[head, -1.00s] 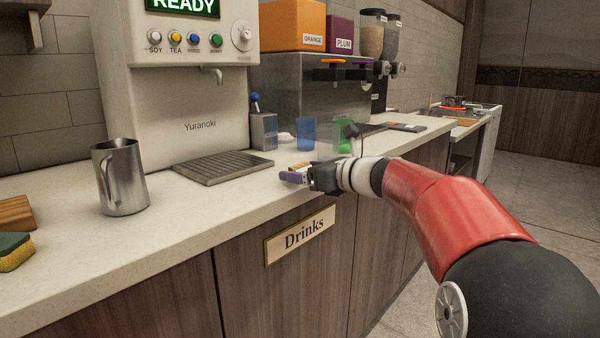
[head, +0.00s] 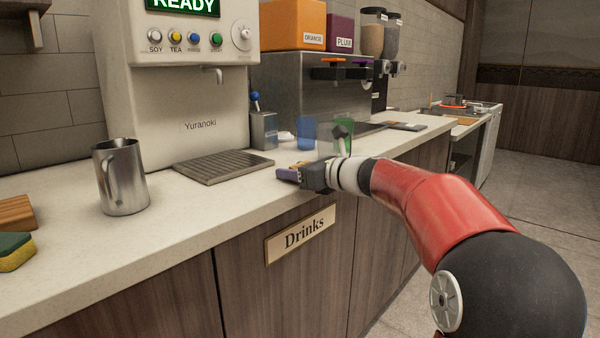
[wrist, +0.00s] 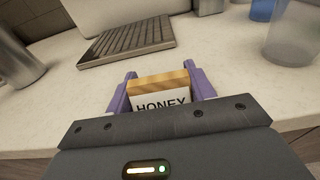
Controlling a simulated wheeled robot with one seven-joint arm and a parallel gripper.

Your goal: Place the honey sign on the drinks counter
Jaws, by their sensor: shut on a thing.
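The honey sign (wrist: 160,92) is a small wooden block with a white face reading "HONEY". In the wrist view it sits between the purple fingers of my gripper (wrist: 161,92), which is shut on it. The lower part of its face is hidden by the gripper body. In the head view my gripper (head: 289,171) is over the front part of the drinks counter (head: 225,202), above the "Drinks" plate (head: 300,234). The sign is mostly hidden there. I cannot tell whether the sign touches the counter top.
A drip tray (head: 222,166) lies behind and left of my gripper. A steel pitcher (head: 120,176) stands at left. A blue cup (head: 306,133) and a clear cup (wrist: 294,34) stand near the gripper. The counter front between pitcher and gripper is clear.

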